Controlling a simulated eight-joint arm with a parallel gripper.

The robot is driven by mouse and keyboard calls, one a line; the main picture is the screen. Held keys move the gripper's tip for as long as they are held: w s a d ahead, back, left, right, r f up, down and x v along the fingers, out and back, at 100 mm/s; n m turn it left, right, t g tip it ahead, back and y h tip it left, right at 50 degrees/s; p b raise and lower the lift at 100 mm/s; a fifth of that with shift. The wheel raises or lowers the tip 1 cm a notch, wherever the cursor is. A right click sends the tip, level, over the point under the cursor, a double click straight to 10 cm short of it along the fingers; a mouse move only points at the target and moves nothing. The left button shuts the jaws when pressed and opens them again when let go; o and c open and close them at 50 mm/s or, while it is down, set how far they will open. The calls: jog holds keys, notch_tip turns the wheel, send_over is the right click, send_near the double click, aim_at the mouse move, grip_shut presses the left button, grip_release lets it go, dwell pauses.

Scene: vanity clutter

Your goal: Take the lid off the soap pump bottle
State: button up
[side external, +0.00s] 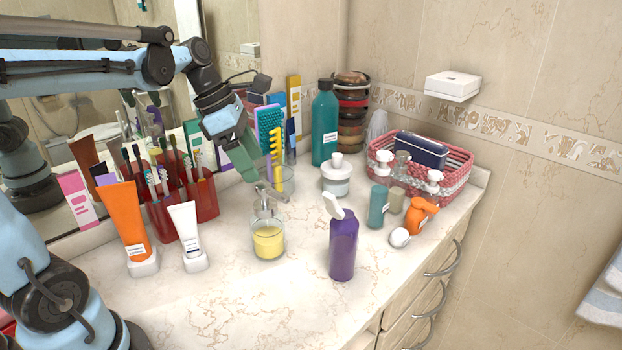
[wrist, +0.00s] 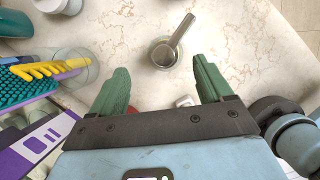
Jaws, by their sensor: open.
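The soap pump bottle (side external: 268,242) is a clear glass jar with yellow contents, upright on the counter in the middle of the side external view. Its grey metallic pump lid (side external: 264,209) sits on top. In the wrist view the bottle (wrist: 164,55) shows from above, with the lid's long spout (wrist: 182,30) pointing up and right. My gripper (side external: 268,190) is above and slightly behind the bottle, tilted down toward it. In the wrist view its green fingers (wrist: 161,68) are apart and empty, with the bottle beyond and between their tips. I see no contact with the lid.
A purple bottle (side external: 343,250) stands to the right, a white jar (side external: 336,180) behind. Orange (side external: 126,222) and white tubes (side external: 186,232) and a red brush holder (side external: 172,215) stand left. A glass with a comb and brush (side external: 278,178) is close behind my gripper. The front counter is clear.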

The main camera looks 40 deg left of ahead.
aim_at(261, 185)
jog(key=x, duration=0.3)
jog(key=shift+w+f, duration=0.1)
jog(key=shift+f, duration=0.15)
jog(key=shift+s+x, duration=0.15)
jog(key=shift+x, duration=1.2)
jog(key=shift+s+x, duration=0.2)
jog(key=shift+x, duration=1.15)
jog(key=shift+d, duration=0.1)
jog(key=c, duration=1.1)
